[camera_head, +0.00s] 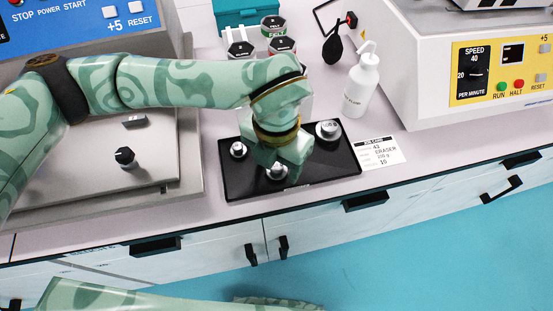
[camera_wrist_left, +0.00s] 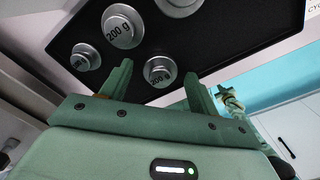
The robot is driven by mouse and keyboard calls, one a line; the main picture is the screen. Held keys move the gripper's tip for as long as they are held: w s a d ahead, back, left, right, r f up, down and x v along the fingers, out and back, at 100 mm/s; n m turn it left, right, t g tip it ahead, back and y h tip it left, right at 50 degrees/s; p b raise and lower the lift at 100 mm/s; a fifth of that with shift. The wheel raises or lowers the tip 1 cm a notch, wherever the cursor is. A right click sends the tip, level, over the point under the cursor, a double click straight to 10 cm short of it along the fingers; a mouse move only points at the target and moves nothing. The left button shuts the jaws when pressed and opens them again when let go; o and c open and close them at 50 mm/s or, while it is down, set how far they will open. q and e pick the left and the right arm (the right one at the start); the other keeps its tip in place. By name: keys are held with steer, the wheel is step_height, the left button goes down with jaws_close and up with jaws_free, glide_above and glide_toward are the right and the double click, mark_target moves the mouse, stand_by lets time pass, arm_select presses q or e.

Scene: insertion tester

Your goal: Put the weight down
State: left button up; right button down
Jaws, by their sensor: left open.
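A metal weight (camera_head: 277,172) stands on the black tray (camera_head: 235,188), just below my left gripper (camera_head: 279,164). In the wrist view a weight marked 200 g (camera_wrist_left: 160,72) shows between the tips of my open left gripper (camera_wrist_left: 157,82). I cannot tell whether the fingers touch it. Another weight marked 200 g (camera_wrist_left: 122,27) and a smaller weight (camera_wrist_left: 85,58) stand on the tray, and one more (camera_wrist_left: 180,3) is cut off at the top edge. In the head view a small weight (camera_head: 238,150) stands left and a larger one (camera_head: 328,130) right. My right gripper does not show.
A white job card (camera_head: 380,152) lies right of the tray. A white bottle (camera_head: 360,85) and dark-lidded jars (camera_head: 272,28) stand behind. The tester with the yellow panel (camera_head: 500,72) is at right; a metal plate (camera_head: 150,165) with knobs is at left.

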mark_target(277, 166)
arm_select(q)
step_height(277, 166, up, 12)
steer(key=p, duration=0.4)
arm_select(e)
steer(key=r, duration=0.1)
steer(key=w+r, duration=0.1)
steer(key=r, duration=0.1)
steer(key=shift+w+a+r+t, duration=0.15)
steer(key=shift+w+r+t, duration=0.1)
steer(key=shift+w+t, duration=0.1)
arm_select(q)
steer(key=shift+r, duration=0.1)
